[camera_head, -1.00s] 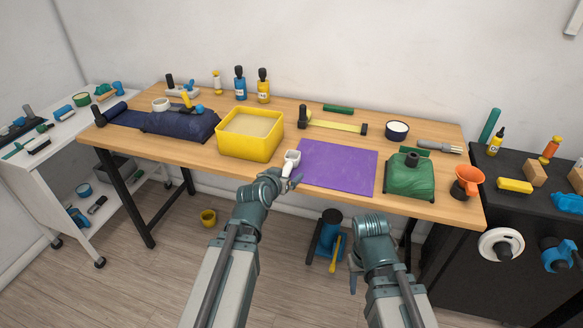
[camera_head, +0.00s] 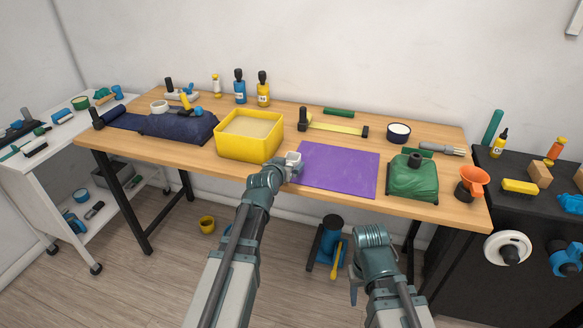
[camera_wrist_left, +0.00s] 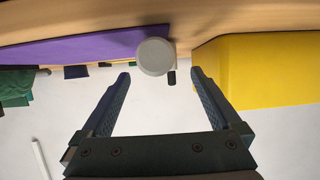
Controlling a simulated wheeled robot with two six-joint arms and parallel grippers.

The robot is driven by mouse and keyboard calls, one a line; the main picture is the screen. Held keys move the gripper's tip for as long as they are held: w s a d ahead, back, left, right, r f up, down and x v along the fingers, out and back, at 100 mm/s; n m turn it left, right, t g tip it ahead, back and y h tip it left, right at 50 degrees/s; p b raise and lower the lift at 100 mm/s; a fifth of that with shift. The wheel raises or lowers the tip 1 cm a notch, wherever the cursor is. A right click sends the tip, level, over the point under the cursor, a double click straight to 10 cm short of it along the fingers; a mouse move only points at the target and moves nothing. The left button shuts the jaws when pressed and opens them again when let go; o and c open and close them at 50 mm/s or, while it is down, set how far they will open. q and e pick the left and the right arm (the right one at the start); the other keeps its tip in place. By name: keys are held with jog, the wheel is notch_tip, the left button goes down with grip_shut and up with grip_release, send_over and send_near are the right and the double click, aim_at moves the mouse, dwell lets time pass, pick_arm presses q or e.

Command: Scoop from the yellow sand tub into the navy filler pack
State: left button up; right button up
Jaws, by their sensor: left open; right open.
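The yellow sand tub (camera_head: 247,148) stands on the wooden bench, filled with pale sand; its side also shows in the left wrist view (camera_wrist_left: 262,72). A white scoop (camera_head: 294,158) stands between the tub and the purple mat. Its round grey end (camera_wrist_left: 154,57) faces the left wrist camera. My left gripper (camera_head: 287,172) is open at the scoop, its fingers spread on either side of that end with gaps showing. My right gripper (camera_head: 354,284) hangs low in front of the bench, its fingers mostly hidden.
A purple mat (camera_head: 338,169) lies right of the scoop, with a green bag (camera_head: 412,181) and an orange funnel (camera_head: 474,179) beyond. Bottles (camera_head: 263,90) stand at the back. A yellow tape strip (camera_head: 335,126) lies behind the mat. The mat is clear.

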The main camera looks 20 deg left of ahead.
aim_at(292, 158)
pick_arm(q)
jog(key=shift+b+x, duration=0.8)
jog(key=shift+x, duration=1.9)
jog(key=shift+r, duration=0.2)
grip_shut()
jog(key=shift+r, duration=0.15)
